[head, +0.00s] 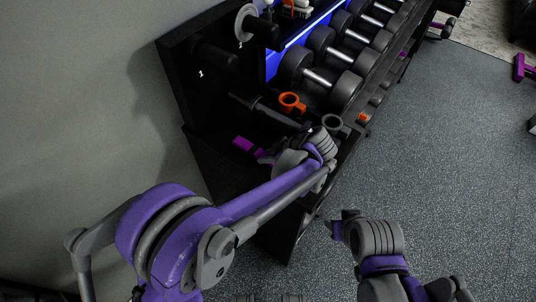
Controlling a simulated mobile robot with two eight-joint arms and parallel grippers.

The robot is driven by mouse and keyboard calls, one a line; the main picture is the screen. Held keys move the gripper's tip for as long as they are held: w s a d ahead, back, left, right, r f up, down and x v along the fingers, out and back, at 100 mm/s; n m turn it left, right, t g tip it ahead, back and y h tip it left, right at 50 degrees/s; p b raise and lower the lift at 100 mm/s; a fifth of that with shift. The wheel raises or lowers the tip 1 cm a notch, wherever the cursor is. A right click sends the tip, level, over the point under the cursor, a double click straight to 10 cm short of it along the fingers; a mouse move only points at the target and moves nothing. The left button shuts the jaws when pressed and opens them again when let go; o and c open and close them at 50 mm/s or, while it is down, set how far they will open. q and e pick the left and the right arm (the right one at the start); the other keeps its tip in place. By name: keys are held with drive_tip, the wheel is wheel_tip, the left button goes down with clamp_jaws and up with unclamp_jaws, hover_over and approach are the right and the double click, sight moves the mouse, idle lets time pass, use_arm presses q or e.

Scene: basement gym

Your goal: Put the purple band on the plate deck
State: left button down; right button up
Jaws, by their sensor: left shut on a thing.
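The purple band (243,143) shows as a short bright purple piece at the tip of my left gripper (263,156). My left gripper is shut on it, over the black deck at the near end of the rack. I take this black surface (212,163) to be the plate deck. I cannot tell whether the band touches it. My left forearm and wrist hide part of the deck. My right gripper (337,227) is over the floor right of the rack, apart from the band; its finger gap does not show clearly.
An orange ring-shaped holder (291,103) and a grey one (332,122) stand beyond my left gripper. Several dumbbells (318,78) line the rack. A black panel with pegs (215,55) rises behind the deck. The speckled floor (450,150) at right is mostly clear.

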use_arm(q)
drive_tip(key=shift+f, duration=0.25)
drive_tip(key=c, duration=0.5)
unclamp_jaws()
drive_tip(key=shift+r, duration=0.1)
drive_tip(key=shift+r, duration=0.25)
drive_tip(key=v, duration=1.2)
drive_tip(key=shift+s+a+f, duration=0.1)
drive_tip(key=s+a+f+m+h, duration=0.2)
drive_tip(key=s+a+m, duration=0.3)
drive_tip(key=s+a, duration=0.4)
drive_tip(key=s+a+f+m+h, duration=0.3)
drive_tip(key=s+a, duration=0.5)
drive_tip(key=a, duration=0.7)
drive_tip(key=m+h, duration=0.1)
drive_tip(key=m, duration=0.1)
drive_tip(key=shift+s+f+m+t+h, duration=0.3)
drive_tip(key=shift+s+f+m, duration=0.05)
drive_tip(key=shift+s+m, duration=0.05)
